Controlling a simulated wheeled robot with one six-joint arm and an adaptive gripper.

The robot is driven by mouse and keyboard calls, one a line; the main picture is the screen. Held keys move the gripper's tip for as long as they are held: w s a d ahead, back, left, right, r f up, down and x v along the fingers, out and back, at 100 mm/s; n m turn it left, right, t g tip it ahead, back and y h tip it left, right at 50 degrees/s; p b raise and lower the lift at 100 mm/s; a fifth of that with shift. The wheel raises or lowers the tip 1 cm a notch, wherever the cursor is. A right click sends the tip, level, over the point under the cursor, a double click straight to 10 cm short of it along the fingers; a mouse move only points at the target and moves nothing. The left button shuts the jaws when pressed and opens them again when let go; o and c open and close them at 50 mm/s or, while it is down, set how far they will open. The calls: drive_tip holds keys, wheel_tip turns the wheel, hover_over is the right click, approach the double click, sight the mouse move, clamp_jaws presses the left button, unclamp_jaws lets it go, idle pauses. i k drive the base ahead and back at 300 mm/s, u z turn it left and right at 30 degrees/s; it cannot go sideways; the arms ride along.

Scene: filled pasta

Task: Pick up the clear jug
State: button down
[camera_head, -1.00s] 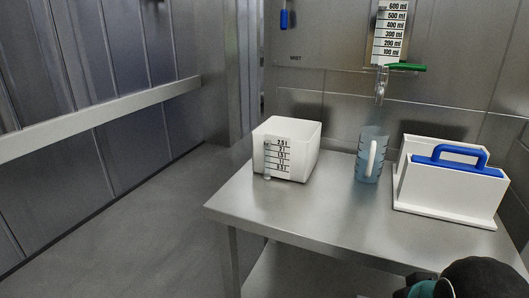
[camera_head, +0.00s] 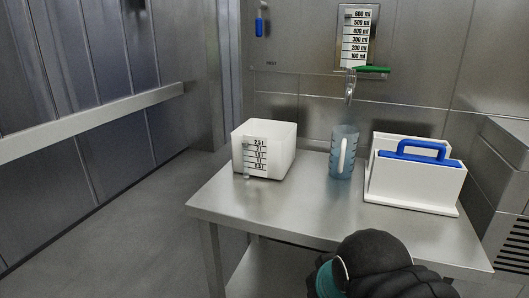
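The clear jug (camera_head: 335,165) is a bluish see-through measuring jug with a pale handle facing me. It stands upright on the steel table (camera_head: 290,215), between a white measuring tub and a white box. My arm shows as a black and teal part at the bottom of the view, in front of the table and below the jug. Its gripper fingers are not in view, and nothing of mine touches the jug.
The white tub (camera_head: 280,158) stands left of the jug. The white box (camera_head: 415,185) with a blue handle (camera_head: 425,150) stands close on its right. A tap with a green lever (camera_head: 372,69) is on the wall above. The table's front is clear.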

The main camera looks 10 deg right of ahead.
sight(345, 140)
drive_tip(key=z, duration=3.05)
drive_tip(key=k, duration=0.75)
drive_tip(key=u, duration=1.5)
drive_tip(key=i, duration=0.5)
